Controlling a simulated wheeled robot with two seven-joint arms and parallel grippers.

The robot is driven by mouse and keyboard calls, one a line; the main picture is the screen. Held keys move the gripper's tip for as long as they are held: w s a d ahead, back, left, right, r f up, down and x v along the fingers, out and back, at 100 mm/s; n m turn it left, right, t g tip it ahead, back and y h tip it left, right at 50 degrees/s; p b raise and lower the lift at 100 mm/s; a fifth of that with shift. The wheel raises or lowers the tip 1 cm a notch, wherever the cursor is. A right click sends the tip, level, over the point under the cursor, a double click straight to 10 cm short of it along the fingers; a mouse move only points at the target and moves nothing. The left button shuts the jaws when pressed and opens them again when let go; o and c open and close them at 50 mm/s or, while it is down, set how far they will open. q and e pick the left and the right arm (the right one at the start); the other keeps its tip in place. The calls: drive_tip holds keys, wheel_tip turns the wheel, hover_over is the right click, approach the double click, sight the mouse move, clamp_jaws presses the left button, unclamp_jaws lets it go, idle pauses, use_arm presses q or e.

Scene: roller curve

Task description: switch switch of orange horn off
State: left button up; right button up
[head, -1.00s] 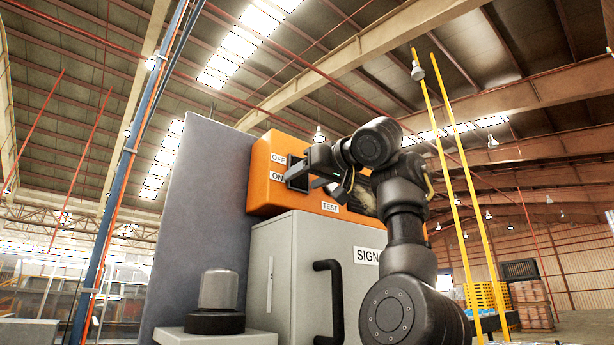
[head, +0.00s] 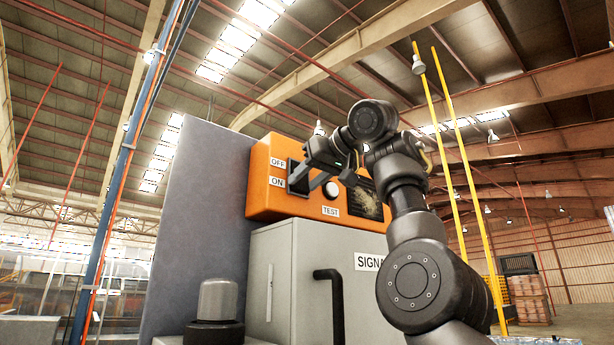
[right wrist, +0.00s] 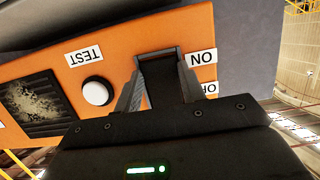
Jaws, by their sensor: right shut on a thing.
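The orange horn box (head: 266,203) sits on top of a grey cabinet in the head view. Its dark switch (head: 294,178) is beside the OFF label (head: 278,162) and the ON label (head: 277,182). My right gripper (head: 299,176) is at the switch, shut on it. In the right wrist view the black switch (right wrist: 160,72) lies between the two grey fingers, and the picture is upside down. The lever's exact position is hidden by my fingers. My left gripper is not in view.
A white round button (head: 330,188) above the TEST label and a dark grille (head: 366,202) are right of the switch. The grey cabinet (head: 292,270) has a black handle (head: 328,300). A tall grey panel (head: 205,190) stands left of the box.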

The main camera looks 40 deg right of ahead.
drive_tip(key=shift+r, duration=0.15)
drive_tip(key=o, duration=1)
drive_tip(key=shift+s, duration=0.15)
drive_tip(key=shift+s, duration=0.3)
drive_tip(key=b+v, duration=0.2)
drive_tip(key=v, duration=0.8)
drive_tip(key=shift+w+a, duration=0.1)
